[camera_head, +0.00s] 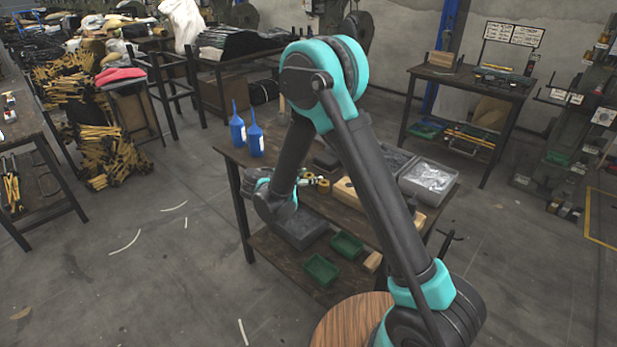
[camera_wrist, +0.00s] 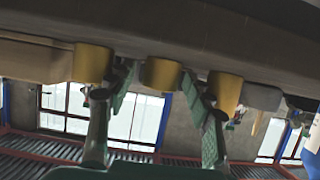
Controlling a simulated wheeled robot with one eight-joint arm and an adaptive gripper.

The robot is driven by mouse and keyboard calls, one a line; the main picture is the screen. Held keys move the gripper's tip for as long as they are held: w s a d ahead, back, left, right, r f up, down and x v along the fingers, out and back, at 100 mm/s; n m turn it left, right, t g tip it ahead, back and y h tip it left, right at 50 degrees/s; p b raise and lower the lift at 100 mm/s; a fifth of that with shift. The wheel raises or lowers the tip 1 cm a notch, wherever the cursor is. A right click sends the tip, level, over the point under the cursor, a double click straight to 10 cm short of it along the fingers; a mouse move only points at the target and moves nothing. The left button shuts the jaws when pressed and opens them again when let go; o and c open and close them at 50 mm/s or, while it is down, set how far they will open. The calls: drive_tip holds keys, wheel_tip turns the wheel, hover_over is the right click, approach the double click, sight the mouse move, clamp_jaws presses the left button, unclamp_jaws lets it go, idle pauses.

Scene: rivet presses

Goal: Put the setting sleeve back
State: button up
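The wrist view is upside down, with the work surface (camera_wrist: 200,30) along its top. Three brass-yellow cylindrical sleeves stand on it: a left one (camera_wrist: 92,62), a middle one (camera_wrist: 161,73) and a right one (camera_wrist: 225,92). I cannot tell which is the setting sleeve. My gripper (camera_wrist: 158,82) is open. Its green-padded fingers lie either side of the middle sleeve in the picture, with visible gaps; I cannot tell the depth.
Two blue bottles (camera_head: 255,140) stand at the bench's left back. A clear-lined grey bin (camera_head: 428,180) and a wooden block (camera_head: 346,192) are at its right. Green trays (camera_head: 346,246) and a grey box (camera_head: 300,230) sit lower in front.

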drive_tip(key=shift+r, duration=0.1)
drive_tip(key=shift+s+a+r, duration=0.15)
drive_tip(key=shift+a, duration=0.05)
drive_tip(key=v, duration=1.1)
drive_tip(key=shift+s, duration=0.25)
drive_tip(key=shift+a, duration=0.15)
